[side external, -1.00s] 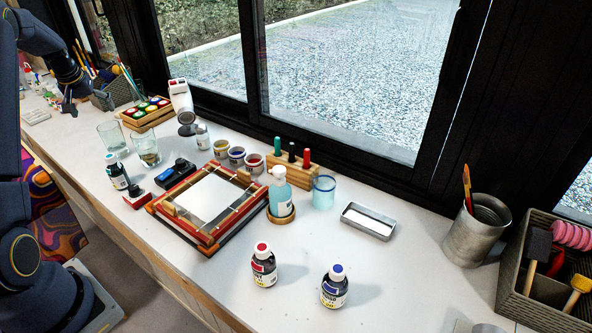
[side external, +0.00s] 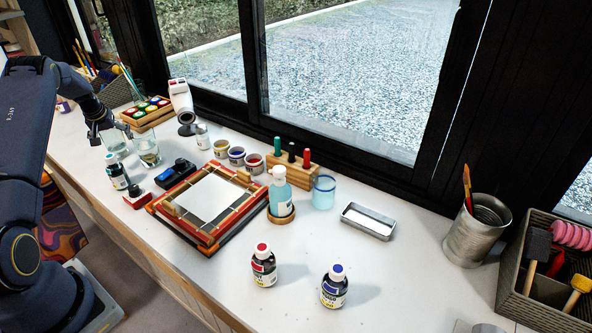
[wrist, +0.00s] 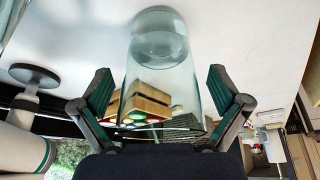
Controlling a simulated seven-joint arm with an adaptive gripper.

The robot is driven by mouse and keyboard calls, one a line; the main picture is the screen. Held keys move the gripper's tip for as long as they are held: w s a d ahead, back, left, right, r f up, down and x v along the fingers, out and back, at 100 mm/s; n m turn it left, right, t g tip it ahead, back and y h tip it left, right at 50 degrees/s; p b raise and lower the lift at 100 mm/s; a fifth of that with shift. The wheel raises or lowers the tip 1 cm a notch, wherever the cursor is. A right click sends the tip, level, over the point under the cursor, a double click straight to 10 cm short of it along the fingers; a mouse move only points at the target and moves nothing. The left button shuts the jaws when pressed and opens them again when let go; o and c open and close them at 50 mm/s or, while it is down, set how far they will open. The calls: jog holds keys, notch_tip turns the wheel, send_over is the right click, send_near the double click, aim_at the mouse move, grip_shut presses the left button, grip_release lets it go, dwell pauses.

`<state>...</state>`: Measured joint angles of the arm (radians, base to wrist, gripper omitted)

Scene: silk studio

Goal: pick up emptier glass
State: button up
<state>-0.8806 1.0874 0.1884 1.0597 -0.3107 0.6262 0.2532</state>
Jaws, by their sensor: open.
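Two clear glasses stand at the left of the counter in the side view. The left glass (side external: 114,146) looks empty; the right glass (side external: 148,157) has some brownish contents at its bottom. My gripper (side external: 109,132) is at the left glass, partly covering its upper part. In the wrist view, my gripper (wrist: 160,88) is open, with one finger on each side of a clear glass (wrist: 161,62) that shows no clear contents. Gaps show between the fingers and the glass. A curved glass edge (wrist: 12,20) enters at the upper left corner there.
A wooden paint box (side external: 146,117) stands behind the glasses, with a white lamp-like device (side external: 181,97) beside it. A dark bottle (side external: 117,175) stands in front. A wooden frame (side external: 205,205) and a jar of blue liquid (side external: 323,192) are further right.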

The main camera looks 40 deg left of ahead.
jog(key=shift+f, duration=0.1)
jog(key=c, duration=1.3)
jog(key=shift+c, duration=0.3)
jog(key=shift+r, duration=0.5)
jog(key=c, duration=0.5)
jog(key=shift+r, duration=0.4)
jog(key=v, duration=0.3)
jog(key=s+v, duration=0.1)
jog(key=v, duration=0.2)
jog(key=d+v, duration=0.1)
jog(key=v, duration=0.2)
jog(key=shift+s+f, duration=0.2)
jog(key=shift+f, duration=0.05)
jog(key=shift+s+d+r, duration=0.6)
jog(key=shift+s+d, duration=0.35)
jog(key=shift+d, duration=0.15)
jog(key=shift+s+d+r, duration=0.6)
jog(key=shift+s+d, duration=0.35)
jog(key=shift+d, duration=0.15)
jog(key=shift+s+d+r, duration=0.6)
jog(key=shift+s+d, duration=0.4)
jog(key=shift+d, duration=0.05)
